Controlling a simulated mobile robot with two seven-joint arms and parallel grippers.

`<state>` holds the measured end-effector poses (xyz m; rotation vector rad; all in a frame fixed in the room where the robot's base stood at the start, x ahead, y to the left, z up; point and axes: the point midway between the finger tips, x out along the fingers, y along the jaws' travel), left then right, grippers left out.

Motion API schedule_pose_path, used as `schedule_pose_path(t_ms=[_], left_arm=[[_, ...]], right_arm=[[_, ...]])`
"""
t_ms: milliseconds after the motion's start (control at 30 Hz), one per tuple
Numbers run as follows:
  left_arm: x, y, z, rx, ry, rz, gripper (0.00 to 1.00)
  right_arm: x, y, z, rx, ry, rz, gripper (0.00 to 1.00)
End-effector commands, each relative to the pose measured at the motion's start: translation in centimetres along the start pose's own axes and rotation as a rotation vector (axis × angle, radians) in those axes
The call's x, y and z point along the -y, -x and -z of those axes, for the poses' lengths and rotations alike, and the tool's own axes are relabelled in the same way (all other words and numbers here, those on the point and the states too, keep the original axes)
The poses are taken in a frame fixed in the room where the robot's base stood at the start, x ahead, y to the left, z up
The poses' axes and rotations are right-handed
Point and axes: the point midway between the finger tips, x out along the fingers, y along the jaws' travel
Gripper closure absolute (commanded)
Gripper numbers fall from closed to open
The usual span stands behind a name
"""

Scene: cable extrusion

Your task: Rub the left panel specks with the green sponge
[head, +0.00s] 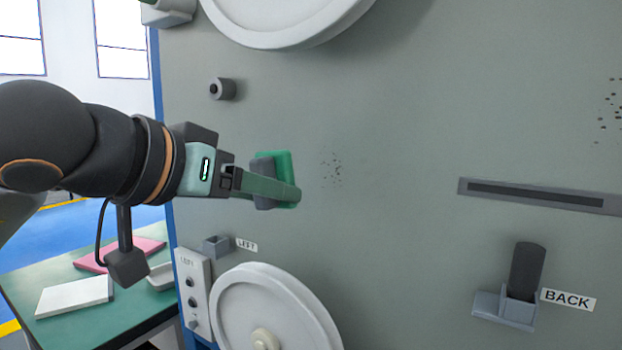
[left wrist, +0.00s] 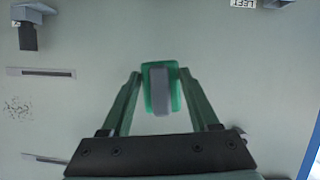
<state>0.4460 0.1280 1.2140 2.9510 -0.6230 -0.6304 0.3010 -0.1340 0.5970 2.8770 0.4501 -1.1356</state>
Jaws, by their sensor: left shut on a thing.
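The green sponge (head: 285,165) has a grey block-like handle and stands upright between the fingers of my left gripper (head: 275,187). The gripper is shut on it. In the left wrist view the sponge (left wrist: 149,90) sits centred between the two fingertips. The dark specks (head: 332,170) on the left part of the grey panel (head: 400,120) lie just right of the sponge in the head view. I cannot tell whether the sponge touches the panel. These specks do not show in the left wrist view. My right gripper is not in view.
Another speck cluster (head: 609,112) is at the far right. A slotted bar (head: 540,195), a holder with a dark cylinder (head: 526,270) by the BACK label, an empty LEFT bracket (head: 216,246), a knob (head: 224,89) and white reels (head: 270,305) project. A green table (head: 120,310) stands lower left.

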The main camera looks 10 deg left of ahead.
Motion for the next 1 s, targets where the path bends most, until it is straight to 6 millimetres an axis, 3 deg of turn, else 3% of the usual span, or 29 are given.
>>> schedule_pose_path(t_ms=[233,700,1000], left_arm=[[0.0,-0.2,0.1,0.001,0.001,-0.001,0.83],[-0.1,-5.1,2.2,0.001,0.0,-0.002,0.83],[0.0,-6.3,2.5,0.001,0.0,-0.001,0.83]], right_arm=[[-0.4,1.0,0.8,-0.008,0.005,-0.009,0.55],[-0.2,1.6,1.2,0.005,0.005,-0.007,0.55],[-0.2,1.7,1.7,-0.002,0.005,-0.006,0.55]])
